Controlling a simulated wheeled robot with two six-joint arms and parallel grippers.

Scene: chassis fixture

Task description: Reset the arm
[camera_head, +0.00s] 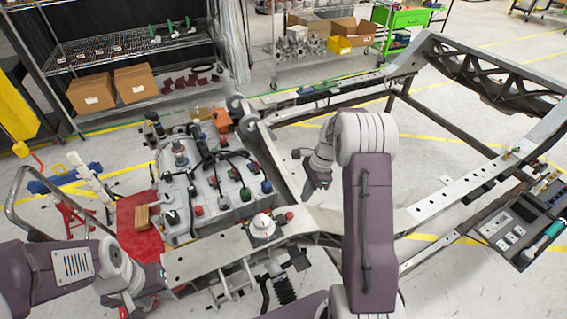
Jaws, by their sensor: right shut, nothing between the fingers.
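My right arm rises from the bottom centre, bends at the white elbow and points down to the left. My right gripper (309,196) is shut and empty. It hangs over the open middle of the metal chassis frame, right of the grey battery-like block (215,195) and apart from it. My left arm comes in at the lower left, with its wrist pointing down near the bottom edge. The left gripper's fingers do not show.
The chassis frame (205,262) spans the middle and right, with a white-and-red round part (262,226) on its near plate. A tool tray (517,225) stands at right. A wire shelf with cardboard boxes (135,82) stands at back left. A green cart (406,18) is at the back.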

